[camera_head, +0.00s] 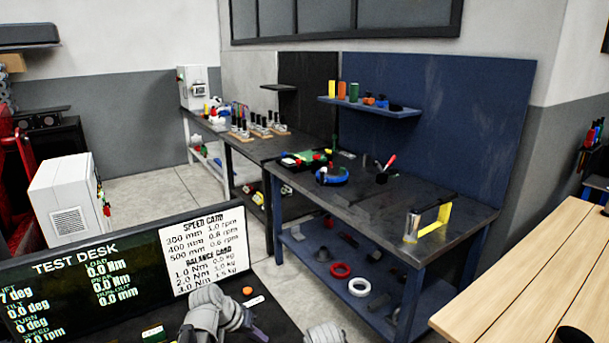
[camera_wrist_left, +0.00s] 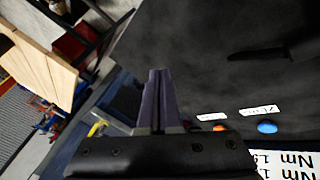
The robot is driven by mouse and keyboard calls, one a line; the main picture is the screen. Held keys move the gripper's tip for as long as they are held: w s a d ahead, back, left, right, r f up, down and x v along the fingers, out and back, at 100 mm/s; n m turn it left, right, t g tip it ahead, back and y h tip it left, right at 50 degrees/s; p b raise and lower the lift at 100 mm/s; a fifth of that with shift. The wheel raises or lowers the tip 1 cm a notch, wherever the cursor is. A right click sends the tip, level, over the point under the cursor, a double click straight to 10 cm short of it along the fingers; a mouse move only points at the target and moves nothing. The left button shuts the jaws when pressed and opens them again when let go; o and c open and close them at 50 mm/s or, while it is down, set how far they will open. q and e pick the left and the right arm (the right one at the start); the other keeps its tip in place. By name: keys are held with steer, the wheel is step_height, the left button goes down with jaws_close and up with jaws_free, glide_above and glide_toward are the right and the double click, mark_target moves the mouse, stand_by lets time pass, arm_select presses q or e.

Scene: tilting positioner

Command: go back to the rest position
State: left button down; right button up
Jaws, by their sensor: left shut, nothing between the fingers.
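My left gripper (camera_head: 258,334) is low in the head view, over the dark desk top beside the test desk screen. In the left wrist view its two dark fingers (camera_wrist_left: 158,75) are together with nothing between them. The fingers are over the dark desk surface, apart from the buttons. A grey rounded part at the bottom edge of the head view looks like my other arm; its gripper is not visible.
The test desk screen (camera_head: 95,275) stands at lower left, with an orange button (camera_head: 247,290) nearby. A blue button (camera_wrist_left: 267,126) shows in the wrist view. A blue workbench (camera_head: 400,210) stands beyond, and a wooden table (camera_head: 540,270) at right. Open floor (camera_head: 150,195) lies behind.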

arm_select(q)
steer(key=s+d+f+m+g+y, duration=0.1)
steer(key=s+d+y, duration=0.2)
steer(key=s, duration=0.5)
steer(key=s+d+f+m+g+y, duration=0.1)
steer(key=s+d+f+g+y, duration=0.1)
steer(key=s, duration=0.6)
steer(key=shift+s+d+g+y, duration=0.15)
steer(key=shift+d+g+y, duration=0.25)
steer(key=shift+y, duration=0.3)
